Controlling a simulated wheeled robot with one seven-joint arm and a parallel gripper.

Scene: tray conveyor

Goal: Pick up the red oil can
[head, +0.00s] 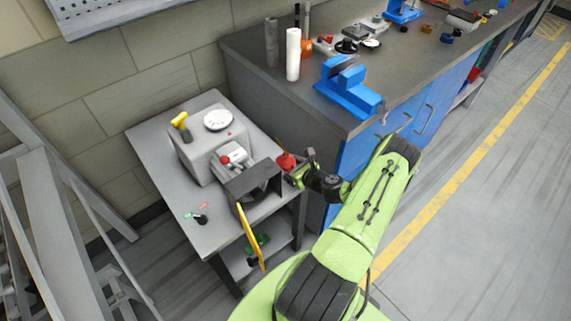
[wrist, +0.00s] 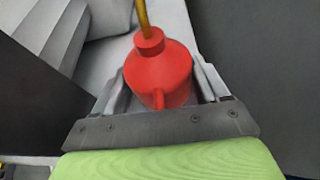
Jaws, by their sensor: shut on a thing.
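The red oil can (head: 285,161) is at the right edge of the small grey table, beside a dark open box. In the wrist view the red oil can (wrist: 158,75) shows its round body, a narrower collar and a brass-coloured spout pointing up. My gripper (head: 292,170) reaches it from the right in the head view. In the wrist view my gripper (wrist: 160,98) has a finger on each side of the can and is shut on it. I cannot tell whether the can's base touches the table.
The small grey table (head: 160,150) carries a grey machine (head: 200,150) with a white dial, and a dark open box (head: 252,183) with a yellow panel (head: 250,238). A long workbench (head: 300,95) with a blue vise (head: 345,88) stands close behind my arm. Open floor lies to the right.

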